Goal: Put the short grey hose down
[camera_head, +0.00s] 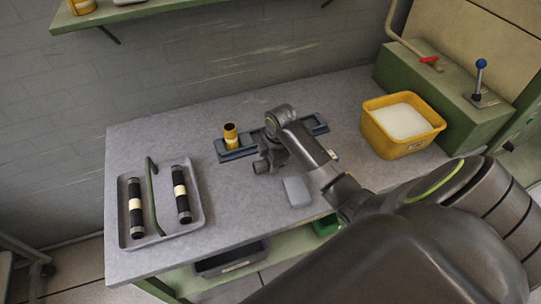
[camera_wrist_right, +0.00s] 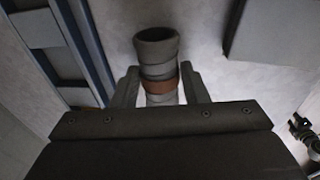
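The short grey hose (camera_wrist_right: 157,52) is a ribbed grey tube with an open end and a brown-orange band, seen in the right wrist view. My right gripper (camera_wrist_right: 160,82) has a finger against each side of it and is shut on it. In the head view my right gripper (camera_head: 268,154) is over the middle of the table, just in front of the blue-grey rack. The hose is mostly hidden there by the gripper and arm. I cannot tell whether it touches the tabletop. My left gripper is not in view.
The blue-grey rack (camera_head: 237,154) holds a yellow-and-black cylinder (camera_head: 231,136). A grey tray (camera_head: 164,238) at left holds two black tubes and a green rod. A grey flat block (camera_head: 297,191) lies right of the gripper. A yellow bin (camera_head: 381,141) stands at right. Table between tray and gripper is clear.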

